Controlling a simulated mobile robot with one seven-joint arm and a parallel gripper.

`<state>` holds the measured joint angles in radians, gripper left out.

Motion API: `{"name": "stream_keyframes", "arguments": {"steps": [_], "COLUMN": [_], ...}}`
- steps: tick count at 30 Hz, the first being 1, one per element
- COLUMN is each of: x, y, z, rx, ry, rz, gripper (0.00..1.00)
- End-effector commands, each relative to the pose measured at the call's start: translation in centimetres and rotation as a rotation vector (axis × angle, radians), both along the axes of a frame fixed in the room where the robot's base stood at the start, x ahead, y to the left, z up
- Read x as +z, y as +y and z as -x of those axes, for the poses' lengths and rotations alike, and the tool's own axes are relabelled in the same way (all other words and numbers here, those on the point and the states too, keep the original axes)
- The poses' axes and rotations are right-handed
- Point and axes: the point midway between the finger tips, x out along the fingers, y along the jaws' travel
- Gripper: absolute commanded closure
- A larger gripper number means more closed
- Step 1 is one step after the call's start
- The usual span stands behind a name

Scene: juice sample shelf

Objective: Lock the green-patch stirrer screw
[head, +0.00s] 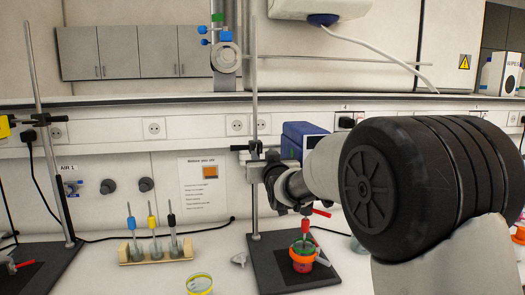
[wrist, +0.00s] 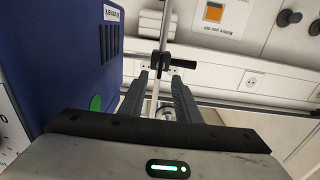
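The stirrer is a blue box (head: 303,140) on a rod stand (head: 254,95), partly hidden behind my arm in the head view. In the wrist view the blue box (wrist: 68,60) fills the left side, and a green patch (wrist: 96,103) shows on it. A clamp with a black-handled screw (wrist: 182,63) sits on the rod; the handle also shows left of the rod in the head view (head: 240,148). My gripper (wrist: 158,80) has its fingers apart, with the rod between them in the picture and the handle just beyond the tips. I cannot tell whether they touch anything.
Under the stirrer, an orange beaker (head: 303,262) stands on the dark stand base (head: 268,282). A red-handled screw (head: 320,212) is close below my arm.

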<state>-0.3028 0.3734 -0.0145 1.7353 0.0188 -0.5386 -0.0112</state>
Motion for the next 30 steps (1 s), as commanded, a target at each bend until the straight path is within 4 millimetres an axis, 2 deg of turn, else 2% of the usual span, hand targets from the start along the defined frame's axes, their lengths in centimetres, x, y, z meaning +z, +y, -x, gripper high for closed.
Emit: {"name": "stream_keyframes", "arguments": {"steps": [3,9,21,26,27,30], "x": [0.0,0.0,0.0,0.0,0.0,0.0], "y": [0.7,1.3,1.5,1.5,1.5,1.5], "z": [-2.3,-4.6,-5.3,-5.3,-5.3,-5.3], "rx": [0.0,0.0,0.0,0.0,0.0,0.0], "ry": [0.001,0.002,0.001,0.001,0.001,0.001], "rz": [0.0,0.001,0.0,0.0,0.0,-0.001], "gripper": [0.7,0.7,0.7,0.97,1.0,1.0]}}
